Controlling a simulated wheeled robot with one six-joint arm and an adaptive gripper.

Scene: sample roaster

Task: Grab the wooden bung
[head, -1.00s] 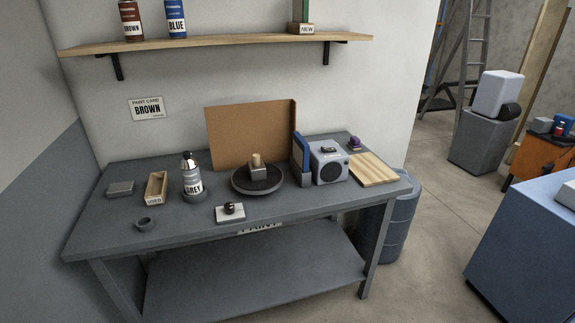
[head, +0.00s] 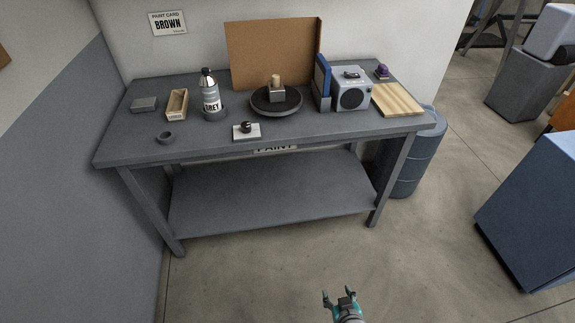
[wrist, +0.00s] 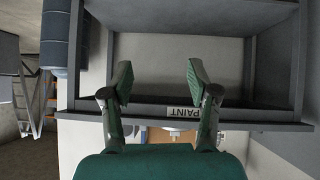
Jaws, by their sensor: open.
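The wooden bung (head: 276,80) is a small pale peg standing upright in a grey block (head: 277,95). The block sits on a round dark turntable (head: 263,108) on the grey workbench (head: 215,141). My gripper (head: 338,294) is at the bottom of the head view, in front of the bench and well away from the bung. In the wrist view my gripper (wrist: 160,76) has its two fingers wide apart with nothing between them. That view is upside down and faces the bench front; I cannot make out the bung there.
A brown board (head: 272,55) stands behind the turntable. A GREY paint bottle (head: 210,95) is left of it; a blue folder (head: 322,79) and a radio (head: 350,92) are right. A small white stand (head: 246,135) is in front. The floor (head: 270,265) before the bench is clear.

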